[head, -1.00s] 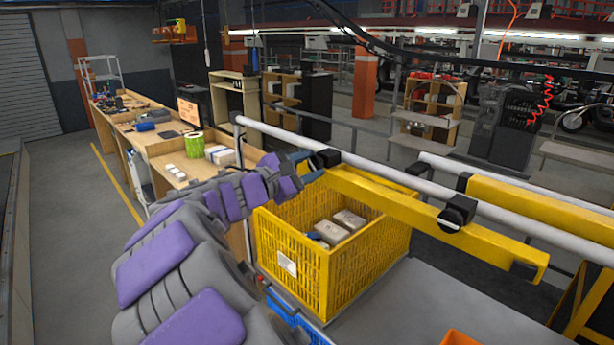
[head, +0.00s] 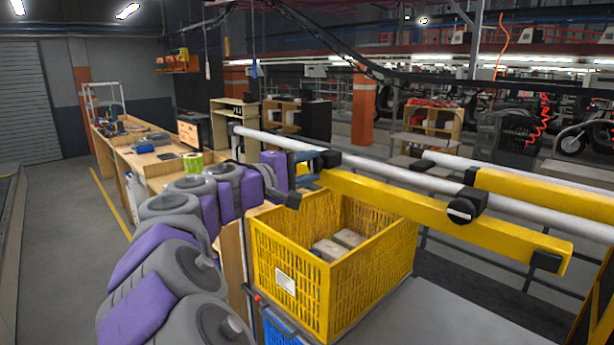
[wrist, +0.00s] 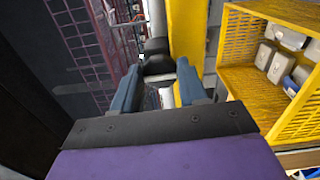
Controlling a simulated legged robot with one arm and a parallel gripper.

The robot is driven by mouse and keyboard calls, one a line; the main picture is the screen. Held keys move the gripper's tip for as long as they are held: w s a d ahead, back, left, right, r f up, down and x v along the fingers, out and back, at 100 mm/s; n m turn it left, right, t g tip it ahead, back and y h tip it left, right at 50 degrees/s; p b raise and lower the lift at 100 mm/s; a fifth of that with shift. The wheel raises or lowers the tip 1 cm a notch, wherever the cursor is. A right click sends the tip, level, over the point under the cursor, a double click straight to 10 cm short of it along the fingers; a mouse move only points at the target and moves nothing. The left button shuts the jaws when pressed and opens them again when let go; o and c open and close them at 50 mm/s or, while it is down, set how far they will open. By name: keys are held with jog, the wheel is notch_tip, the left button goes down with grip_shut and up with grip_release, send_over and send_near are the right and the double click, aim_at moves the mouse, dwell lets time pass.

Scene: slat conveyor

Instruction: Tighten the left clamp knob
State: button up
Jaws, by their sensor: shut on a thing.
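A yellow bar (head: 400,200) is fixed to a long grey rail (head: 390,175) by two black clamps. The left clamp knob is at the bar's left end, mostly hidden by my gripper (head: 312,161) in the head view. In the wrist view, the black left clamp knob (wrist: 157,62) sits between the tips of the two blue fingers of my gripper (wrist: 160,78), which are shut on it. The right clamp knob (head: 463,209) is black with a white line across its face, and stands free of my gripper.
A yellow crate (head: 290,245) with several boxes stands below the bar; it also shows in the wrist view (wrist: 240,95). A workbench (head: 135,160) runs back at the left. A second yellow bar (head: 540,200) lies on the right. The floor at far left is clear.

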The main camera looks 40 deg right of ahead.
jog(key=shift+d+f+m, duration=0.1)
jog(key=shift+f+m, duration=0.15)
jog(key=shift+m, duration=0.05)
dwell(0.4)
jog(key=o, duration=1.1)
jog(key=shift+r, duration=0.15)
jog(key=shift+c, duration=0.2)
jog(key=shift+a, duration=0.25)
jog(key=s+a+p, duration=0.1)
jog(key=a, duration=1.6)
jog(key=shift+s, duration=0.15)
